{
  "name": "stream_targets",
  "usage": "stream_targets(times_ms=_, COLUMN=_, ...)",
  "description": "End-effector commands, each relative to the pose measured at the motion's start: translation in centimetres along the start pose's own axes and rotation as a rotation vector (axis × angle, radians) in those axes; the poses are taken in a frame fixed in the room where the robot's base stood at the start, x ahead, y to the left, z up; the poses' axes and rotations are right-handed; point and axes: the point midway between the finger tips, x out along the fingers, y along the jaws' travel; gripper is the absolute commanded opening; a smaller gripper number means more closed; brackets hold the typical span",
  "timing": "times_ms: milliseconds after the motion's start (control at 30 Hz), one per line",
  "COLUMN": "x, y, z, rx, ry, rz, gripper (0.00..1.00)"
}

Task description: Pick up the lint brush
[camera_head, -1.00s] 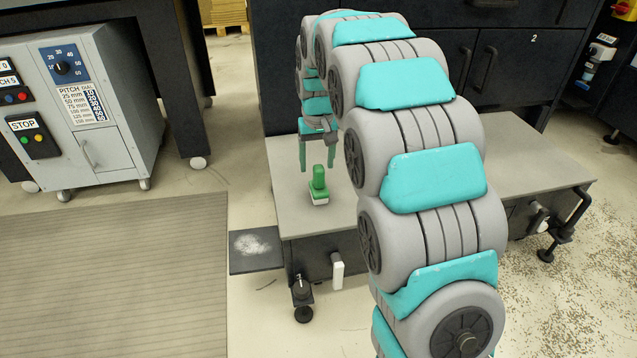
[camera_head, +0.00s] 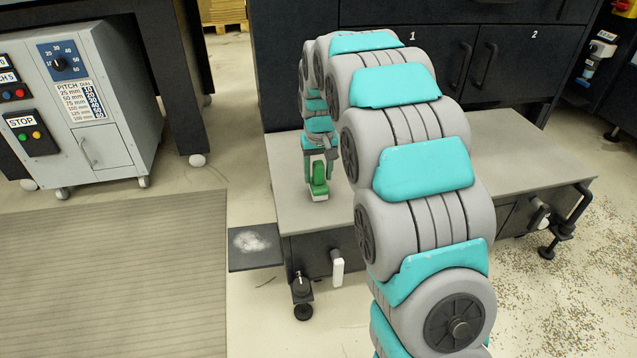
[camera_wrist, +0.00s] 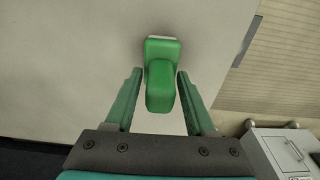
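The lint brush (camera_head: 319,181) has a green handle and a pale base. It stands on the grey low table (camera_head: 300,217) near its left front part. My gripper (camera_head: 319,177) is just above the table at the brush, with its green fingers pointing down. In the wrist view my gripper (camera_wrist: 158,75) is open, with one finger on each side of the brush's green handle (camera_wrist: 160,85). A gap shows between the handle and the left finger; the right finger looks closer. The pale base shows only as a thin strip beyond the handle.
A dark side plate (camera_head: 256,262) with pale lint juts from the table's left front. A black cabinet (camera_head: 400,75) stands behind the table. A grey control box (camera_head: 85,110) stands at the left by a ribbed mat (camera_head: 110,270).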

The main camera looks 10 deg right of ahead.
Motion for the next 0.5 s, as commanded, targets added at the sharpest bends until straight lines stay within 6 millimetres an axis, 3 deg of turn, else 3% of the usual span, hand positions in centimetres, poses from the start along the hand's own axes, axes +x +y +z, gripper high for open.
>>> stream_targets(times_ms=67, x=-0.01, y=-0.01, z=0.00, rx=0.000, ry=0.000, rz=0.000, gripper=0.35)
stream_targets(times_ms=367, x=0.00, y=-0.01, z=0.01, rx=0.000, ry=0.000, rz=0.000, gripper=0.01)
stream_targets(times_ms=500, x=-0.01, y=0.00, z=0.01, rx=0.000, ry=0.000, rz=0.000, gripper=0.00)
